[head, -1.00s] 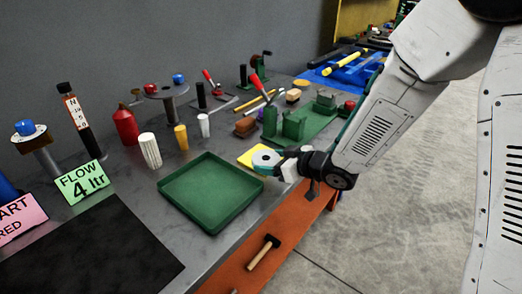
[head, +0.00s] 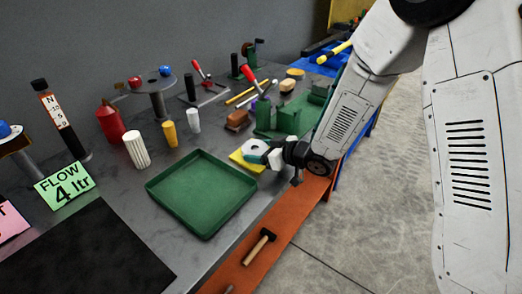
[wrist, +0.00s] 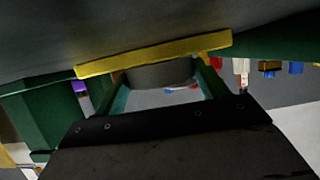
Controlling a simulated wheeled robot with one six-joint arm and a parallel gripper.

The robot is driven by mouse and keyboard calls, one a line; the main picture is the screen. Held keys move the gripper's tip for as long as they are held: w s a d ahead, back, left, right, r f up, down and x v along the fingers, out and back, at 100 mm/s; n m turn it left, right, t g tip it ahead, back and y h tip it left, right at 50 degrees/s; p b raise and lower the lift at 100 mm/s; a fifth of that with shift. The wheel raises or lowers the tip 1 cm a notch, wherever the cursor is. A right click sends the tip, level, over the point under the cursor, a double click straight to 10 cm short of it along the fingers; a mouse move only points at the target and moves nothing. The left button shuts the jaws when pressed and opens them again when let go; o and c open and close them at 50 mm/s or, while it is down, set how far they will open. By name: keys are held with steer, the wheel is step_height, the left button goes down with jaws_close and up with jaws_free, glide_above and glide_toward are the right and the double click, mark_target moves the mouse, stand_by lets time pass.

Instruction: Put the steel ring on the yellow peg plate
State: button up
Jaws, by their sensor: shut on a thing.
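In the wrist view my gripper (wrist: 165,92) has its two green fingers shut on the dark grey steel ring (wrist: 160,74). The yellow peg plate (wrist: 150,56) crosses the wrist view as a thin bar right by the ring; I cannot tell whether they touch. In the head view the yellow peg plate (head: 239,163) lies on the bench beyond the green tray's right corner. My gripper (head: 256,150) is over its far right part and covers some of it. The peg is hidden, and I cannot tell whether the ring is around it.
An empty green tray (head: 165,208) stands left of the plate. Green fixture blocks (head: 284,122), a brown block (head: 237,119) and yellow (head: 169,133) and white (head: 193,121) cylinders stand behind. A hammer (head: 259,246) lies on the orange shelf below the bench edge.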

steer(key=o, duration=1.5)
steer(key=shift+f, duration=0.1)
